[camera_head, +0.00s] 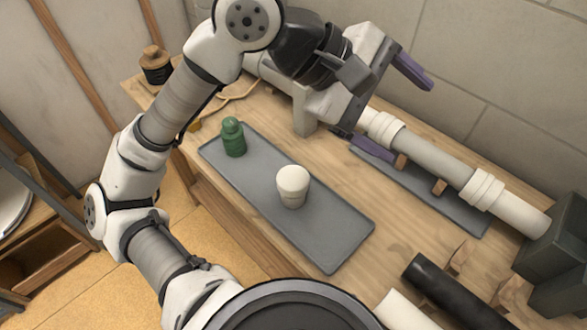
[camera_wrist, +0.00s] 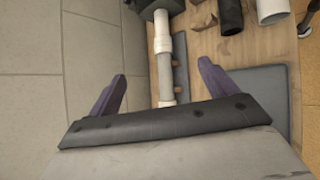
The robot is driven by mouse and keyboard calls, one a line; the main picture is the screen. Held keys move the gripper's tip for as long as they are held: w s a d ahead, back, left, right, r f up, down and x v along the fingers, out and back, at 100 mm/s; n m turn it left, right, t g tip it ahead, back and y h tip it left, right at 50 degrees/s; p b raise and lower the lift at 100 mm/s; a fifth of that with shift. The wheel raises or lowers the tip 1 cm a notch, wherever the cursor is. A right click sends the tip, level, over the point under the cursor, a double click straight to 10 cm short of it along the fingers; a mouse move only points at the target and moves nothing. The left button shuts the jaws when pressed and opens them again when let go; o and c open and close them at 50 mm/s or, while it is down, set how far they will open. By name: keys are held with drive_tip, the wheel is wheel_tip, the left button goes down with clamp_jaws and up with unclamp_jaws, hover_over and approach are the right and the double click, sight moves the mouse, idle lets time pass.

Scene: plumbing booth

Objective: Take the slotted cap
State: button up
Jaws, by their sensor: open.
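A white, round-topped piece (camera_head: 293,185) stands upright on the long grey tray (camera_head: 328,240) in the head view. It may be the slotted cap, but I cannot make out a slot. A green bottle-shaped container (camera_head: 233,140) stands on the same tray, to its left. My gripper (camera_head: 411,122) is open and empty, with its purple fingers spread, up and to the right of the white piece and near the white pipe. In the wrist view my gripper (camera_wrist: 162,72) has the pipe showing between its fingers. The white piece is not visible there.
The white pipe (camera_head: 430,158) with collars runs along the back of the wooden bench to a dark grey block (camera_head: 556,240). A second grey tray (camera_head: 463,212) lies beneath it. A black tube (camera_head: 450,290) lies at the front right. A dark jar (camera_head: 155,66) stands at the far left.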

drive_tip(key=w+a+f+y, duration=0.5)
drive_tip(key=f+y, duration=0.1)
drive_tip(key=f, duration=0.2)
drive_tip(key=y+p, duration=0.1)
drive_tip(key=y, duration=0.3)
hover_over(293, 175)
drive_tip(key=shift+m+t, duration=0.3)
drive_tip(key=shift+m, duration=0.1)
drive_tip(key=f, duration=0.4)
drive_tip(key=shift+d+f, duration=0.15)
drive_tip(key=shift+d, duration=0.1)
drive_tip(key=shift+y, duration=0.4)
drive_tip(key=f, duration=0.5)
drive_tip(key=f+p, duration=0.1)
drive_tip(key=f, duration=0.2)
drive_tip(key=shift+a, duration=0.3)
drive_tip(key=shift+s+d+f+p, duration=0.15)
drive_tip(key=shift+f+p, duration=0.35)
drive_tip(key=shift+f, duration=1.05)
drive_tip(key=shift+s+a+f+p, duration=0.1)
drive_tip(key=shift+f+p, duration=0.35)
drive_tip(key=shift+f, duration=1.05)
drive_tip(key=c, duration=1.1)
